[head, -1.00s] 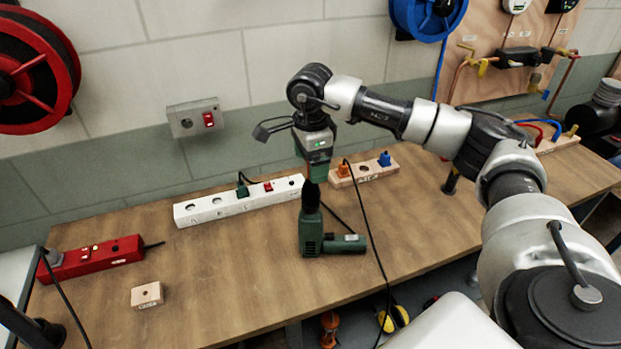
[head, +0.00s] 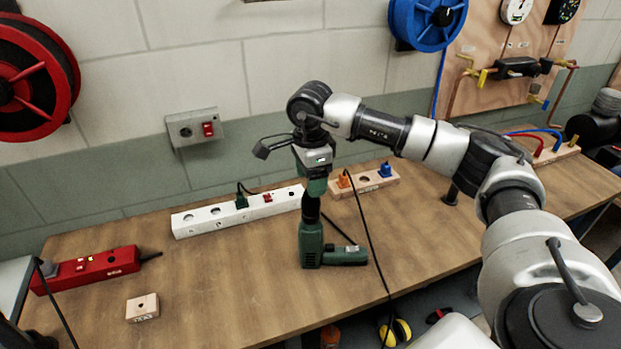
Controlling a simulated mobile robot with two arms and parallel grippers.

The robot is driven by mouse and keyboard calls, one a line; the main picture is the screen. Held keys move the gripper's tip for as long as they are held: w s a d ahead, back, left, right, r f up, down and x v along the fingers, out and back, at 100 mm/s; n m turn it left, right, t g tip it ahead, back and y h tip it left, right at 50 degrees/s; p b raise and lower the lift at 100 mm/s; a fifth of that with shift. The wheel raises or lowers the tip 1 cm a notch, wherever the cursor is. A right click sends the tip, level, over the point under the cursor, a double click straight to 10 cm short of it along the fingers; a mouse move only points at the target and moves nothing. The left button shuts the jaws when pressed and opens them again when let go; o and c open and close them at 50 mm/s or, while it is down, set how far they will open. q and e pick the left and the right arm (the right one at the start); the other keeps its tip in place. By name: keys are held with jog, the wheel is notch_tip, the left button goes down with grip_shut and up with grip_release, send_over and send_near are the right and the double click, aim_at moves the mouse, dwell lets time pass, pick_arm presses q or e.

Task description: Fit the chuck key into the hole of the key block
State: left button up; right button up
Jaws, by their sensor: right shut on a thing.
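The key block (head: 142,310) is a small pale wooden block with a dark hole in its top, at the front left of the bench. My right gripper (head: 317,187) points down over the green drill (head: 311,244), right at its black upright chuck. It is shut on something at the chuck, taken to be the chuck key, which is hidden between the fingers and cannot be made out. Whether it touches the chuck cannot be told. The gripper is far to the right of the key block. My left gripper is not in view.
A white power strip (head: 225,214) lies behind the drill. A red power strip (head: 90,268) lies behind the key block. A wooden holder (head: 376,182) with orange and blue plugs stands right. A black cable hangs right of the drill. Bare bench (head: 225,280) lies between block and drill.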

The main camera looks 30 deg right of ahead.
jog(key=shift+r+p, duration=0.65)
jog(key=shift+r, duration=0.55)
jog(key=shift+r+p, duration=0.95)
jog(key=shift+r, duration=0.5)
